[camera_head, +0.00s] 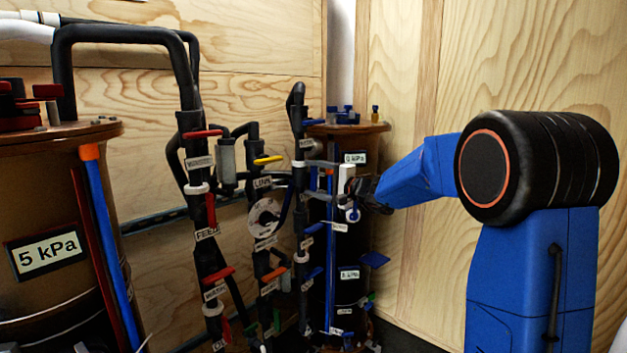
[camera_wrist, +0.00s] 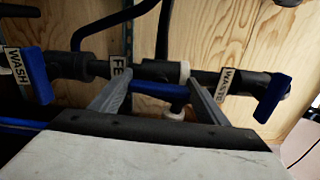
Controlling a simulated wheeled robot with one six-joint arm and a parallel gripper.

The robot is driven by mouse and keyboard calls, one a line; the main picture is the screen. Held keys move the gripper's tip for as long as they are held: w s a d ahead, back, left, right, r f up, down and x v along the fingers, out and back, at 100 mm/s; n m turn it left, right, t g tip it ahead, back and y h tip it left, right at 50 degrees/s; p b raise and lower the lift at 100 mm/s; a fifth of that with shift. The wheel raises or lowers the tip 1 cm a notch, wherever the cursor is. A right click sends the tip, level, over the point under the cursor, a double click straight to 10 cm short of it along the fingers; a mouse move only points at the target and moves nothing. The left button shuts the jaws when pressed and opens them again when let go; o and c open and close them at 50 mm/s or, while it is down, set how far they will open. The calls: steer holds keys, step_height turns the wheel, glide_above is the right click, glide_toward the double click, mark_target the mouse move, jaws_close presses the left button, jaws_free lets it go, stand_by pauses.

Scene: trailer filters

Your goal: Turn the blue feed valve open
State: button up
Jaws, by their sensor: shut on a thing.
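In the wrist view, the blue feed valve handle (camera_wrist: 158,90) lies sideways along the dark pipe, between my two fingers. A partly covered label starting "FE" (camera_wrist: 120,68) is on the pipe just above it. My gripper (camera_wrist: 158,97) is shut on this handle, one finger at each end. In the head view, my gripper (camera_head: 366,193) reaches in from the right to the pipes by the far brown tank. The feed handle cannot be made out clearly there.
Blue WASH (camera_wrist: 38,75) and WASTE (camera_wrist: 272,97) handles flank the feed valve closely. In the head view, a pipe rack with red handles (camera_head: 203,133) and a yellow handle (camera_head: 268,160) stands left. A brown tank (camera_head: 35,200) labelled 5 kPa is at far left. Wooden walls close the space behind.

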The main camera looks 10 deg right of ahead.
steer(key=shift+f+n, duration=0.1)
steer(key=shift+n, duration=0.2)
stand_by(0.4)
steer(key=o, duration=1)
steer(key=shift+o, duration=0.2)
steer(key=shift+s, duration=0.1)
steer(key=v, duration=1.7)
steer(key=shift+s+d, duration=0.1)
